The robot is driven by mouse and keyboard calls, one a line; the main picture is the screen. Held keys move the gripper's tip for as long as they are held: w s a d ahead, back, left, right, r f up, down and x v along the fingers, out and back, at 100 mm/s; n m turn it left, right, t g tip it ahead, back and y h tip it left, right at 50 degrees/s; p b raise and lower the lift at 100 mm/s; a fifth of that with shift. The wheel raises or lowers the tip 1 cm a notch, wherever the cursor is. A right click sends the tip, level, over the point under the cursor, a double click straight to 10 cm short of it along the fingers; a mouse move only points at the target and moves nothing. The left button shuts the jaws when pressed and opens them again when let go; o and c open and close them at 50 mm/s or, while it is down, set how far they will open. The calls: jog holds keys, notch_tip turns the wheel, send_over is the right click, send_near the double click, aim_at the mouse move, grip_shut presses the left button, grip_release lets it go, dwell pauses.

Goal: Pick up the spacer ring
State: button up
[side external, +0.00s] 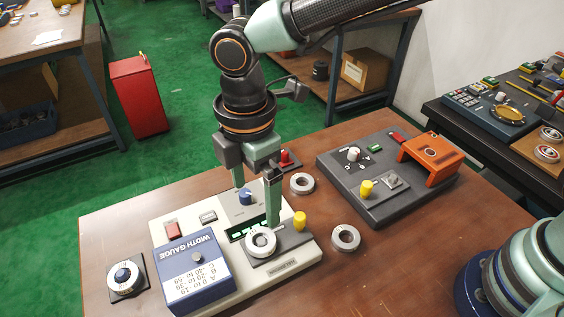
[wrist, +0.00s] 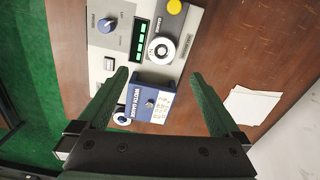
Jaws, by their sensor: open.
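Several metal rings are in the side view, and I cannot tell which one is the spacer ring. One ring (side external: 261,242) sits on the dark plate of the width gauge; it also shows in the wrist view (wrist: 161,50). Another ring (side external: 302,184) lies behind the gauge, and a third ring (side external: 346,238) lies on the bare table to the right. A ring-like part (side external: 123,277) sits on a small dark base at the left. My gripper (side external: 256,208) is open and empty, pointing down above the gauge. In the wrist view its fingertips (wrist: 160,74) are spread apart.
The cream width gauge (side external: 300,262) carries a blue box (side external: 196,272), a blue knob (side external: 245,196) and a yellow knob (side external: 300,220). A grey panel (side external: 375,205) with an orange bracket (side external: 430,158) stands at the back right.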

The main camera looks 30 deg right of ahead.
aim_at(261, 241)
notch_tip(261, 241, down, 11)
jog(key=shift+s+f, duration=0.1)
jog(key=shift+s, duration=0.05)
dwell(0.4)
grip_shut()
jog(key=shift+r, duration=0.2)
